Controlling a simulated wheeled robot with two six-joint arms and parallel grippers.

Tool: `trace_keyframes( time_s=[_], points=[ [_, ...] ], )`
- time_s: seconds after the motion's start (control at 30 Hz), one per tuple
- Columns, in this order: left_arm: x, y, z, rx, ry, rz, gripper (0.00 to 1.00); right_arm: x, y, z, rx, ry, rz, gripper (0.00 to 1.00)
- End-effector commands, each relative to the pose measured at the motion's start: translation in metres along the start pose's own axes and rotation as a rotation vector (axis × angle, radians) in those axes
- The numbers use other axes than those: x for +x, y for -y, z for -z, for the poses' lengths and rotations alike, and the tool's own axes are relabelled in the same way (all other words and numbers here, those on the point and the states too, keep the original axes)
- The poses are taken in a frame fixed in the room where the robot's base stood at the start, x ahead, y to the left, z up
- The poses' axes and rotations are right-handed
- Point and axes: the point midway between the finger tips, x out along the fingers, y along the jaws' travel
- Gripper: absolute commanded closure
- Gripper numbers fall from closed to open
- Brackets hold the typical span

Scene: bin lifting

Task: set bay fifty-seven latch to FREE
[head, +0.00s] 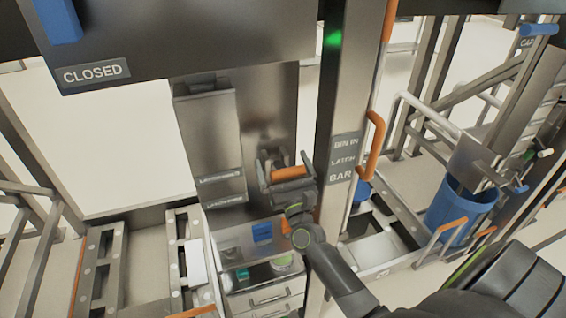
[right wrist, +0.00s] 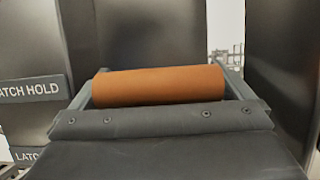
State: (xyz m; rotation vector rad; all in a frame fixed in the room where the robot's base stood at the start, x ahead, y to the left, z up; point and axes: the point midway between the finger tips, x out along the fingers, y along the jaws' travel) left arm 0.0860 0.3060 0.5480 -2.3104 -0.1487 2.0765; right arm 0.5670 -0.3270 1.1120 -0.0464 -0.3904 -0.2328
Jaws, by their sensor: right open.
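An orange latch grip (right wrist: 158,86) lies across the middle of the right wrist view, between two grey side arms. In the head view the orange grip (head: 290,173) shows in front of the metal column. My right gripper (head: 285,172) is open right at it, and I cannot tell whether it touches. A plate reading LATCH HOLD (right wrist: 33,89) is left of the grip in the right wrist view. A second plate (right wrist: 28,153) below it is cut off after LATC. Both plates are small in the head view, left of the gripper. My left gripper is not in view.
A panel marked CLOSED (head: 95,73) hangs at upper left. A post marked BIN IN LATCH BAR (head: 343,158), with a green light (head: 333,39), stands just right of my gripper. An orange handle (head: 375,146) sticks out beyond it.

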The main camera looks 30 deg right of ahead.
Motion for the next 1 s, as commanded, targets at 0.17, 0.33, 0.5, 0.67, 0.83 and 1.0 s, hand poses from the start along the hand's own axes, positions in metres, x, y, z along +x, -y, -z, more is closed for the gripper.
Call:
trace_keyframes(
  time_s=[0.17,0.33,0.5,0.67,0.83,1.0],
  points=[
    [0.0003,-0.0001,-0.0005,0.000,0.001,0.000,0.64,-0.0002,0.0000,0.0002,0.000,0.000,0.000,0.03],
    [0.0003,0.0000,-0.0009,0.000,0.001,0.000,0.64,-0.0002,0.0000,-0.0002,0.000,0.001,0.000,0.25],
    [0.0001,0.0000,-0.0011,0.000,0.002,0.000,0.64,0.0004,-0.0001,-0.0019,0.000,0.005,0.001,0.47],
    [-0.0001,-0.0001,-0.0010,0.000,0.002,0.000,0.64,0.0009,-0.0002,-0.0032,0.001,0.008,0.001,0.68],
    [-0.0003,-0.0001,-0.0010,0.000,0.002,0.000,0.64,0.0014,-0.0002,-0.0045,0.001,0.011,0.001,0.90],
    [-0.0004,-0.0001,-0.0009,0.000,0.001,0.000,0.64,0.0017,-0.0002,-0.0052,0.001,0.013,0.002,1.00]
  ],
)
